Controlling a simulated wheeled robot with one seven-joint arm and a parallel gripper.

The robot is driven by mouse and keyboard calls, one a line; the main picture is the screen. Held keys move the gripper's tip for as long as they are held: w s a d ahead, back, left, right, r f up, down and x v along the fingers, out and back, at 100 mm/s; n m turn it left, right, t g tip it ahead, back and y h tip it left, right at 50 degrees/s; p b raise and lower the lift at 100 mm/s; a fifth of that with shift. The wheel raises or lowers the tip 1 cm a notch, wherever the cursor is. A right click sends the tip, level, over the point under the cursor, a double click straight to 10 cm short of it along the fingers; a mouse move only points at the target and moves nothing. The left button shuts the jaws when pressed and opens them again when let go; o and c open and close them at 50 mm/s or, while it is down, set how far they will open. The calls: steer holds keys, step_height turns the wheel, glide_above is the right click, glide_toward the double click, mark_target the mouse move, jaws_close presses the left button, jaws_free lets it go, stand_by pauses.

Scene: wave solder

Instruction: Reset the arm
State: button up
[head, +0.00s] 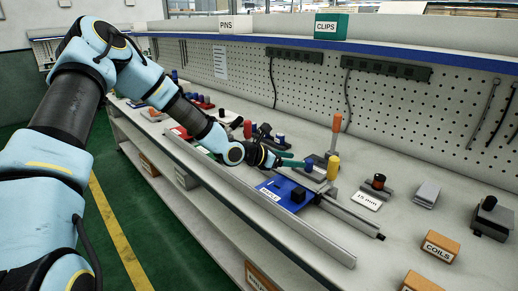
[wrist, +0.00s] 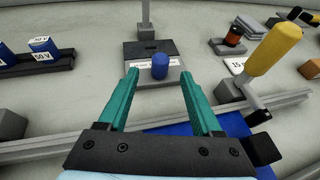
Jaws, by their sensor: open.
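My arm reaches from the left over the workbench in the head view. My gripper (head: 291,162) has green fingers and hangs above the bench near a blue fixture plate. In the wrist view my gripper (wrist: 158,98) is open, its two fingers wide apart with nothing between them. A small blue cylinder (wrist: 160,67) stands on a dark block beyond the fingertips; it also shows in the head view (head: 309,165).
A yellow-handled clamp (wrist: 273,50) stands close to the right finger. A pegboard wall (head: 290,85) stands behind. Labelled brown blocks (head: 440,246) are at right.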

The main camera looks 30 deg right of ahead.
steer(key=shift+a+r+m, duration=0.1)
steer(key=shift+a+m, duration=0.3)
steer(key=a+m, duration=0.2)
steer(key=s+a+m+g+y, duration=0.1)
steer(key=a+m, duration=0.1)
steer(key=a, duration=0.1)
steer(key=a+m+y, duration=0.1)
steer(key=a+m, duration=0.1)
steer(key=a, duration=0.1)
steer(key=shift+s+a+r+g, duration=0.25)
steer(key=shift+r+g, duration=0.05)
steer(key=s+a+r+m+t+y, duration=0.1)
steer(key=a+r+m+y, duration=0.1)
steer(key=a, duration=1.2)
steer(key=s+a+r+m+t+y, duration=0.1)
steer(key=a+m+y, duration=0.4)
steer(key=a, duration=0.8)
steer(key=s+a+r+m+t+y, duration=0.1)
steer(key=a+r+m+y, duration=0.3)
steer(key=a, duration=1)
steer(key=shift+s+a+m, duration=0.3)
steer(key=shift+s+m, duration=0.15)
steer(key=shift+m, duration=0.25)
